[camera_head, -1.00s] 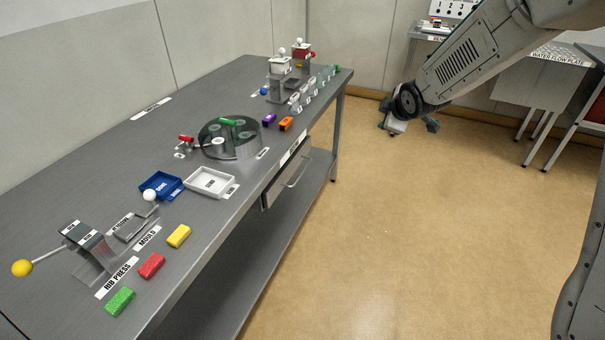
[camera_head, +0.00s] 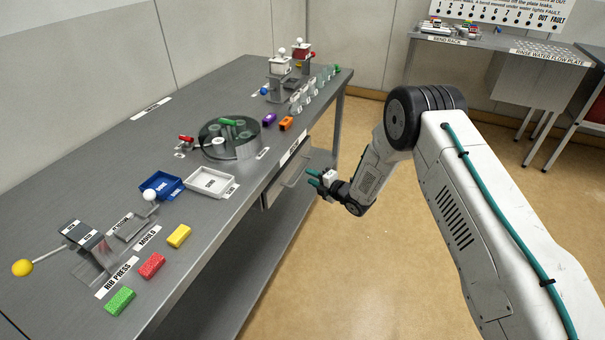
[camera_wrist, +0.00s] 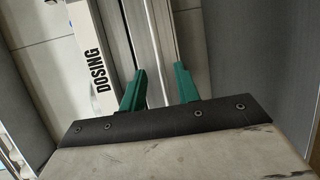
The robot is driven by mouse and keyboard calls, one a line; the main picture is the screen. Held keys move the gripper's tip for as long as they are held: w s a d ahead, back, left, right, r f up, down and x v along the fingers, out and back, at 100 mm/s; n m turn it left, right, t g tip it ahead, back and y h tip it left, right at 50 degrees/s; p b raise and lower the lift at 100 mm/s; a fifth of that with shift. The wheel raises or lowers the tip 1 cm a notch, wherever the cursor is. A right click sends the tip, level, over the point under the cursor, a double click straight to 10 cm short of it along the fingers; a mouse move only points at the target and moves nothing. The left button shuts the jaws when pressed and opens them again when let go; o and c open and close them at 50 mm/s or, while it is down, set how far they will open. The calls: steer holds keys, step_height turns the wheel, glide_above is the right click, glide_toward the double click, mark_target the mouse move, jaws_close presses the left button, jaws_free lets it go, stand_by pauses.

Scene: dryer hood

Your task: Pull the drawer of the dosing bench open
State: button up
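The dosing bench drawer (camera_head: 276,189) is a grey front under the bench's front edge, below a white label strip. It looks shut. Its bar handle (camera_head: 289,184) is partly hidden by my gripper in the head view. My gripper (camera_head: 312,177) has green fingers and is right in front of the drawer's right part, pointing at it. In the wrist view my gripper (camera_wrist: 159,80) is open, its fingers apart on either side of a long grey bar or edge. I cannot tell whether they touch it. The DOSING label (camera_wrist: 97,70) shows to the left there.
The bench top (camera_head: 110,160) carries a round dosing turntable (camera_head: 230,140), blue and white trays (camera_head: 210,182), and several coloured blocks. A lower shelf (camera_head: 245,270) runs beneath the drawer. The floor (camera_head: 380,270) in front of the bench is clear. Another table stands at the back right.

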mark_target(302, 172)
steer(key=x, duration=0.5)
steer(key=shift+w+a+f, duration=0.15)
steer(key=shift+w+a, duration=0.1)
steer(key=shift+a, duration=0.05)
jaws_close()
